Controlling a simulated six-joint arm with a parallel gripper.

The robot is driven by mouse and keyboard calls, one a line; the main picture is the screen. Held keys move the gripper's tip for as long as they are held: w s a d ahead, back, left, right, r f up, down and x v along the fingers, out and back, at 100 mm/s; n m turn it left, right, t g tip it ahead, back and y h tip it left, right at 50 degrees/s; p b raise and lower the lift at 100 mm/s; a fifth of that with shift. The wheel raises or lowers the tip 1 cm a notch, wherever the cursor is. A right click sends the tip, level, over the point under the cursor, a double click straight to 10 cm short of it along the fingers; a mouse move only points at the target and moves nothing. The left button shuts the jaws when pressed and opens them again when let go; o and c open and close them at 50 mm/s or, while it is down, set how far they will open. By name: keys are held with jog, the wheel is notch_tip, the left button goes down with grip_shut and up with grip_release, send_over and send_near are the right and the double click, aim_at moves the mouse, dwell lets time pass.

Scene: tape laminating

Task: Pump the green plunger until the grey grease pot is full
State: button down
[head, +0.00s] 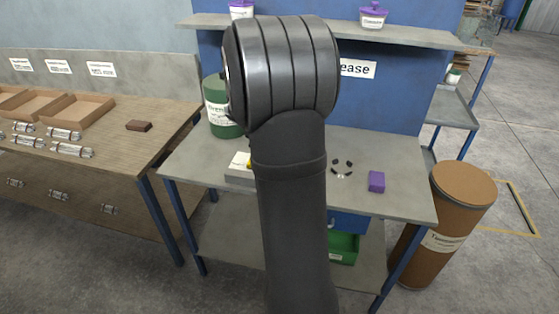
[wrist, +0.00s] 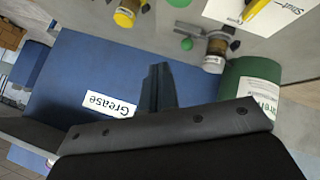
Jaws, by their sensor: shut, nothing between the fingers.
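My gripper (wrist: 158,88) is shut and empty in the wrist view, in front of the blue back panel. In the head view my own arm hides it. A round green knob (wrist: 187,43) shows just above the fingertips, apart from them; I cannot tell whether it is the plunger. Beside it is a small greyish cylinder (wrist: 215,50) with a pale label, perhaps the grease pot; its fill level cannot be told. A large green container (wrist: 248,75) with a white label is at the right; it also stands on the bench in the head view (head: 221,118), partly behind my arm.
The grey bench (head: 400,200) holds a purple block (head: 376,182) and a ring of dark pieces (head: 342,168). A shelf (head: 420,38) above carries purple-lidded pots (head: 373,15). A brown drum (head: 440,225) stands right. A wooden table (head: 110,160) with trays stands left.

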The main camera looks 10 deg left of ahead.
jog(key=shift+d+r+n+t, duration=0.3)
jog(key=shift+d+r+n, duration=0.1)
jog(key=shift+d+r, duration=0.25)
jog(key=shift+a, duration=0.15)
jog(key=shift+f, duration=4.35)
jog(key=shift+f, duration=0.1)
jog(key=shift+f, duration=0.3)
jog(key=shift+f, duration=1.35)
jog(key=shift+r, duration=1.75)
